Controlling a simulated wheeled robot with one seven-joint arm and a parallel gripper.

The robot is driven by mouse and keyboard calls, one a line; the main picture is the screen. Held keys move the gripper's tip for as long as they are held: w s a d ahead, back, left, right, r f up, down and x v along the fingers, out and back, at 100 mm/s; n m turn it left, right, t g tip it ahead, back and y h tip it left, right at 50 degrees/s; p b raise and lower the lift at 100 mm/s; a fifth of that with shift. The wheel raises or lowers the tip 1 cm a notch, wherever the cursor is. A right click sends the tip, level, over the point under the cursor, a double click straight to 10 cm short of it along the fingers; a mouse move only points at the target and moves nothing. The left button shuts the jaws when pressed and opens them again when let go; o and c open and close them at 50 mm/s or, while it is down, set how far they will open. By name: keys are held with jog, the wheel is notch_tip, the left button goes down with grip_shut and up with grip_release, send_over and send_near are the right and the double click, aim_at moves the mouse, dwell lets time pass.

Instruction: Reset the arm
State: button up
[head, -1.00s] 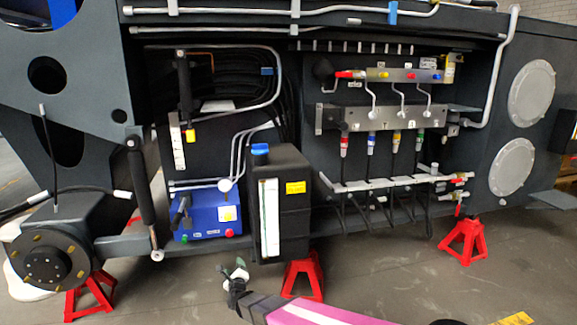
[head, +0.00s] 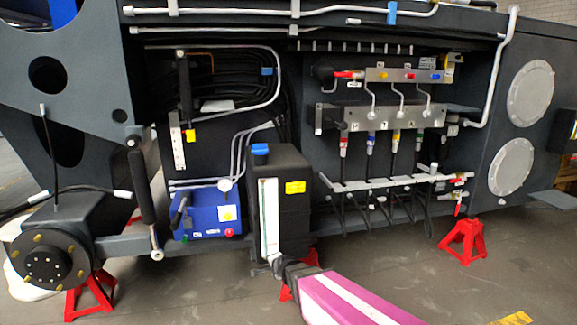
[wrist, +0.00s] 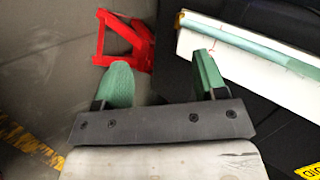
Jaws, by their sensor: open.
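My gripper (wrist: 163,76) shows in the wrist view with its two green fingers spread wide and nothing between them. In the head view my gripper (head: 275,260) is at the end of my pink arm, in front of the lower edge of the black tank (head: 292,215). Its fingertips are hard to make out there. The tank's white gauge strip (head: 269,210) also shows in the wrist view (wrist: 250,45), to the right of the fingers. I cannot tell whether the gripper touches the tank.
A red stand (wrist: 122,40) is beyond the fingers; my arm partly covers it in the head view. A blue box (head: 208,217) is left of the tank. Hoses and valves (head: 395,145) are on the right. Another red stand (head: 463,240) is at right, with open floor in front.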

jog(key=s+d+r+n+g+h, duration=0.2)
jog(key=s+d+n+g, duration=0.2)
jog(key=s+d, duration=0.3)
jog(key=s+d+r+n+g+h, duration=0.2)
jog(key=s+d+n+g, duration=0.3)
jog(key=d, duration=1.3)
jog(key=s+r+n, duration=0.1)
jog(key=s+n, duration=0.1)
jog(key=s, duration=0.1)
jog(key=shift+s+d+g, duration=0.2)
jog(key=shift+s+g, duration=0.05)
jog(key=shift+g, duration=0.05)
